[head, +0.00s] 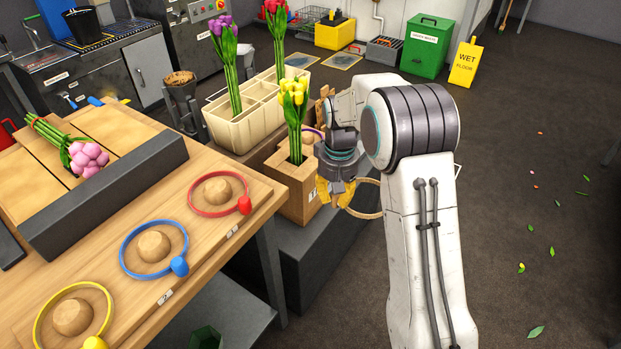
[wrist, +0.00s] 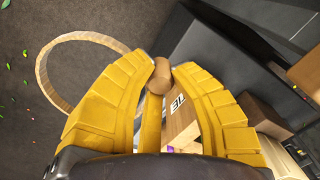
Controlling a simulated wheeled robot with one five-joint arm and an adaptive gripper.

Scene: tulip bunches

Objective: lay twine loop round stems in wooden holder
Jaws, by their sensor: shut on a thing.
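The wooden holder (head: 290,190) is a square box on a dark grey step, with a bunch of yellow tulips (head: 294,100) upright in it, green stems showing above its rim. My gripper (head: 335,192) is just right of the holder in the head view. Its yellow fingers (wrist: 160,72) are shut on the tan knob (wrist: 160,80) of the twine loop. The tan twine loop (head: 378,200) sticks out on the side away from the holder, so it is beside the stems, not round them. In the wrist view the loop (wrist: 45,85) reaches to the left; the holder (wrist: 184,122) is partly hidden behind the fingers.
Red (head: 188,204), blue (head: 121,250) and yellow (head: 37,325) loops lie round wooden pegs on the bench at left. A cream planter (head: 225,130) with purple and red tulips stands behind the holder. Pink tulips (head: 88,160) lie on the bench. The floor at right is open, with scattered leaves.

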